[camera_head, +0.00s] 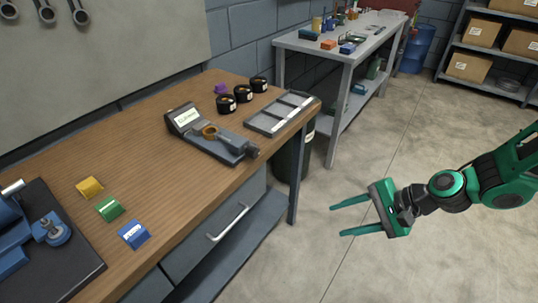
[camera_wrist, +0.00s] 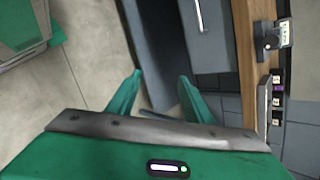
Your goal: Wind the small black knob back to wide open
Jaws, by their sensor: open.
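A grey bench instrument (camera_head: 226,149) with a white label plate lies on the wooden workbench, a bronze ring (camera_head: 210,131) on it. A small dark knob (camera_head: 252,150) seems to sit at its right end; its setting is too small to tell. The instrument also shows at the right of the wrist view (camera_wrist: 268,42). My gripper (camera_head: 338,221) is open and empty, over the floor to the right of the bench and well apart from the instrument. Its two green fingers (camera_wrist: 160,76) point toward the bench's drawer side in the wrist view.
A compartmented grey tray (camera_head: 267,127) lies right of the instrument, with several small black round pieces (camera_head: 243,93) behind. Yellow, green and blue blocks (camera_head: 109,210) and a blue vise (camera_head: 50,229) are at left. A drawer handle (camera_head: 228,222) sticks out in front. Floor around my gripper is clear.

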